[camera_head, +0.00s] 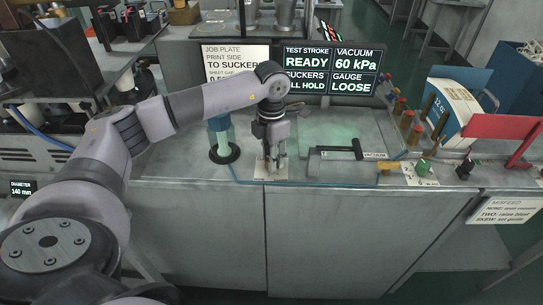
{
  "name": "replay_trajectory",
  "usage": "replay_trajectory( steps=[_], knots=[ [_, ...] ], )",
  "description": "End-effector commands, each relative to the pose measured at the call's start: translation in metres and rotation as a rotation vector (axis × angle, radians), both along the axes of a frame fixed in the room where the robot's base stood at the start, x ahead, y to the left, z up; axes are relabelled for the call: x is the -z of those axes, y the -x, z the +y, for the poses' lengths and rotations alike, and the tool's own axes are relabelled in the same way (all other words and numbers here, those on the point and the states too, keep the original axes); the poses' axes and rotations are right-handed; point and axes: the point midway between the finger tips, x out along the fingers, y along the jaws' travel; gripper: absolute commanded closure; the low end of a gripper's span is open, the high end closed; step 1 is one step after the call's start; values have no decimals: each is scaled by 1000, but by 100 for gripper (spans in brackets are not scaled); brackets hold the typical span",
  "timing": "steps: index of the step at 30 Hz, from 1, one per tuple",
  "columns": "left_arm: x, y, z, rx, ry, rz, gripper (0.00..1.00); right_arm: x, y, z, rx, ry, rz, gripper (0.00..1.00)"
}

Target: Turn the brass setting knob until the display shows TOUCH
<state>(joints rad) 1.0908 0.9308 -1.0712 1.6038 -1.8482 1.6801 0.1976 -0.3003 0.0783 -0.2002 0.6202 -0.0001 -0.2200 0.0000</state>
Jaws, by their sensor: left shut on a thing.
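The display (332,72) at the back reads TEST STROKE READY, VACUUM 60 kPa, SUCKERS "LL HOLD" with its start covered by my arm, and GAUGE LOOSE. My left gripper (271,158) points down at a small pale plate (284,169) near the bench's front edge. Its fingers are shut on the brass setting knob there. The fingers hide nearly all of the knob, so its pointer and marks cannot be read. My right gripper is not in view.
A teal cylinder on a black ring (224,153) stands just left of the gripper. A black lever (345,150) labelled VACUUM lies to the right.

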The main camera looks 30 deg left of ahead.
Motion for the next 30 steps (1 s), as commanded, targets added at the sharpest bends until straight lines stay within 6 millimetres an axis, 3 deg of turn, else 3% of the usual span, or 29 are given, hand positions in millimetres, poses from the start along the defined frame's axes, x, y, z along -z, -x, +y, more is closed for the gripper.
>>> replay_trajectory(
  steps=[9,20,23,30],
  knots=[
    [0,0,0,-1,0,-1,51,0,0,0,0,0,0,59],
    [-4,-1,0,-1,1,-2,50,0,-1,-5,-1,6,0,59],
    [-16,-1,0,-1,2,-4,50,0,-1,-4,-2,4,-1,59],
    [-65,-1,0,0,0,-5,50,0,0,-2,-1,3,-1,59]
  ],
)
